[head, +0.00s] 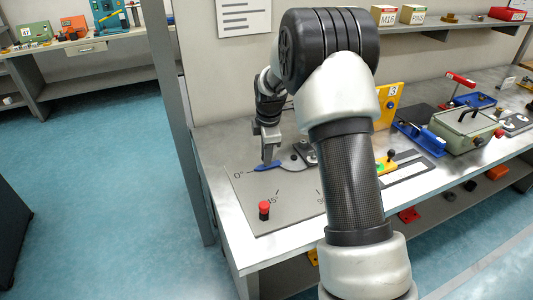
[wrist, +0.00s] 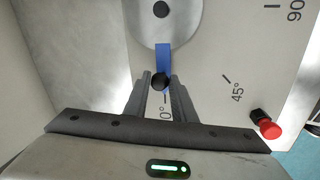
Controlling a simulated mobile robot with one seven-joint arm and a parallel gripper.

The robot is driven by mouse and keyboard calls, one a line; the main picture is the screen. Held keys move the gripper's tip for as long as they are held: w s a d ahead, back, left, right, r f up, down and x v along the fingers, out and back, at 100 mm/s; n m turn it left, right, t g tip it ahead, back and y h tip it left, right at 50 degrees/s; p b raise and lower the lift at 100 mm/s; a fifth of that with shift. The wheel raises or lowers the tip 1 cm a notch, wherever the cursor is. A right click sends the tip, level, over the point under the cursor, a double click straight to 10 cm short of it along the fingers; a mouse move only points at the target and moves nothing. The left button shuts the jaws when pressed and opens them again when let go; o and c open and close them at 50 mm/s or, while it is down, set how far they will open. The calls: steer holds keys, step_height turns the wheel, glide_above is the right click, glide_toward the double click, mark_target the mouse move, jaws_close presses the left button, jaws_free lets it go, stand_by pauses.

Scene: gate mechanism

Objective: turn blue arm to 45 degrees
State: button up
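The blue arm (wrist: 163,57) runs from a round grey disc (wrist: 185,22) to the 0° mark on a grey plate. In the head view the blue arm (head: 267,167) shows just below my gripper (head: 268,160). A black knob (wrist: 160,82) sits on the blue arm's outer end. In the wrist view my gripper's two fingers (wrist: 160,86) stand on either side of this knob, very close to it. I cannot tell whether they press on it. The 45° mark (wrist: 237,91) lies to the right, and 90° lies beyond it.
A red-topped button (head: 264,209) stands on the plate near the 45° mark, and it shows in the wrist view (wrist: 269,129) at the right. A yellow panel marked 3 (head: 389,105), blue fixtures and a green box (head: 466,130) stand farther right on the bench.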

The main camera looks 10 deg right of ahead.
jaws_close()
steer(key=s+n, duration=0.1)
steer(key=s+d+n, duration=0.1)
steer(key=n, duration=0.1)
steer(key=s+d+n, duration=0.1)
steer(key=shift+s+r+y+p, duration=0.15)
steer(key=shift+s+y+p, duration=0.15)
steer(key=shift+s+y, duration=0.1)
steer(key=s+d+n+p, duration=0.1)
steer(key=n, duration=0.1)
steer(key=shift+s+d+n, duration=0.1)
steer(key=shift+s+n, duration=0.1)
steer(key=shift+n, duration=0.1)
steer(key=shift+s+d+n+g+y+p, duration=0.35)
steer(key=shift+s+d+n+p, duration=0.3)
steer(key=shift+n+p, duration=0.35)
steer(key=shift+w+d, duration=0.1)
steer(key=o, duration=0.6)
jaws_free()
steer(key=shift+c, duration=0.2)
